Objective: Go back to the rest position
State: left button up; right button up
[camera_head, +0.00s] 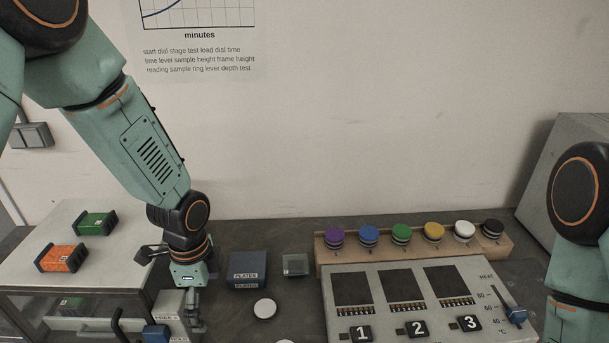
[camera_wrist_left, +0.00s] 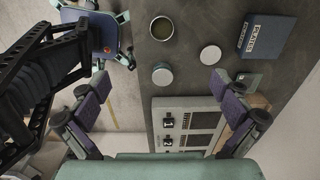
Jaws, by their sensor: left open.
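My left arm comes in from the left in the head view and reaches down. Its gripper (camera_head: 192,302) hangs low over the bench, left of the dark blue PLATES box (camera_head: 247,270). In the left wrist view, the two fingers of the left gripper (camera_wrist_left: 160,105) are spread wide apart with nothing between them. The PLATES box also shows in that view (camera_wrist_left: 266,36). Part of my right arm (camera_head: 577,250) shows at the right edge of the head view; its gripper is out of view.
A panel (camera_head: 410,325) with numbered dark windows and a HEAT lever (camera_head: 515,314) stands at right, before a wooden rack (camera_head: 508,243) of coloured knobs. Orange (camera_head: 61,258) and green (camera_head: 95,223) blocks sit on a white cabinet (camera_head: 30,235). A white disc (camera_head: 265,308) lies on the bench.

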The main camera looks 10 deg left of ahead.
jog(key=shift+w+f, duration=0.1)
notch_tip(320, 180, down, 9)
jog(key=b, duration=0.8)
jog(key=shift+r+b, duration=0.2)
jog(key=shift+b, duration=0.2)
jog(key=shift+r, duration=0.1)
